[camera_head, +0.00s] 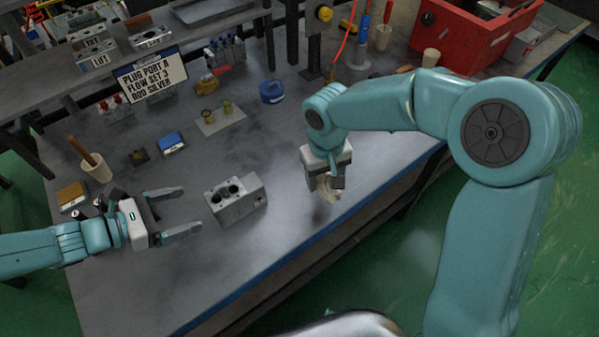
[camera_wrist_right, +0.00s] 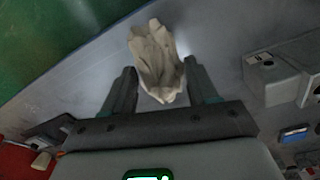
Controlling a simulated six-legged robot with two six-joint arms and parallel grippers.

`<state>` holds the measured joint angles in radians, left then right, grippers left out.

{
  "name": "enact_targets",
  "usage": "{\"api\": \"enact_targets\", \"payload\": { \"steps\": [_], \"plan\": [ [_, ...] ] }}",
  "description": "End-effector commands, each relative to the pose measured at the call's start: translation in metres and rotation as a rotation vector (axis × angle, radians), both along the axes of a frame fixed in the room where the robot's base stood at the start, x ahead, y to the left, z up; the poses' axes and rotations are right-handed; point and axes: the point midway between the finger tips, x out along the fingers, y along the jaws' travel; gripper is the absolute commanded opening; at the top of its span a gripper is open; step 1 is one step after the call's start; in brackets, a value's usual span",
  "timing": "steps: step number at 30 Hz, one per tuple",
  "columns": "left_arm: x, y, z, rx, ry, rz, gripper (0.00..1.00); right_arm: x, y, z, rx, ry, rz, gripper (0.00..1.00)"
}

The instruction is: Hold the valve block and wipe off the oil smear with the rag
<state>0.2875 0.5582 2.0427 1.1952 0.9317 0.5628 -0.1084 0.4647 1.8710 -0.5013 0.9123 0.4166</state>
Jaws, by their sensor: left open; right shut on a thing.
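The valve block (camera_head: 235,200) is a grey metal block with two dark round holes on top, sitting on the table in the head view. It also shows at the right of the right wrist view (camera_wrist_right: 272,80). My left gripper (camera_head: 190,211) is open and empty, just left of the block, with its fingers pointing at it. My right gripper (camera_head: 325,187) is shut on the crumpled beige rag (camera_wrist_right: 156,60), right of the block and apart from it. In the head view the rag is partly hidden by the gripper. I cannot make out the oil smear.
A sign (camera_head: 151,77) stands at the back left. A red crate (camera_head: 465,40) is at the back right. The table's blue front edge is close.

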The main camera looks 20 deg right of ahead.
Motion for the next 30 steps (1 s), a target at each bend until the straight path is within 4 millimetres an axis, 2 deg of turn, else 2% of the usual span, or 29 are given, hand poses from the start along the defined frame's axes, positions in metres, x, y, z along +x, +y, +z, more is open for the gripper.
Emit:
{"api": "enact_targets", "payload": {
  "steps": [2, 6, 11, 14, 18, 21, 25, 30],
  "plan": [
    [0.0, 0.0, 0.0, 0.0, 0.0, 0.001, 0.94, -0.005, -0.006, 0.007, 0.001, -0.005, 0.013, 0.34],
    [0.001, 0.0, 0.0, 0.0, 0.0, 0.001, 0.94, 0.013, -0.016, 0.036, 0.002, -0.009, 0.009, 0.34],
    [0.002, -0.001, 0.0, 0.0, 0.001, 0.0, 0.94, 0.042, -0.006, 0.075, 0.003, -0.011, 0.035, 0.34],
    [0.003, -0.001, 0.0, 0.0, 0.001, 0.0, 0.94, 0.06, 0.015, 0.104, 0.004, -0.01, 0.072, 0.34],
    [0.004, -0.001, 0.0, 0.0, 0.001, 0.001, 0.94, 0.079, 0.062, 0.144, 0.004, -0.008, 0.146, 0.34],
    [0.004, 0.0, 0.0, 0.0, 0.001, 0.001, 0.94, 0.086, 0.099, 0.165, 0.005, -0.008, 0.198, 0.34],
    [0.004, 0.0, 0.0, 0.0, 0.001, 0.001, 0.94, 0.09, 0.135, 0.177, 0.004, -0.005, 0.242, 0.34],
    [0.004, 0.0, 0.0, 0.0, 0.0, 0.001, 0.94, 0.084, 0.176, 0.176, 0.005, -0.004, 0.313, 0.34]
  ]
}}
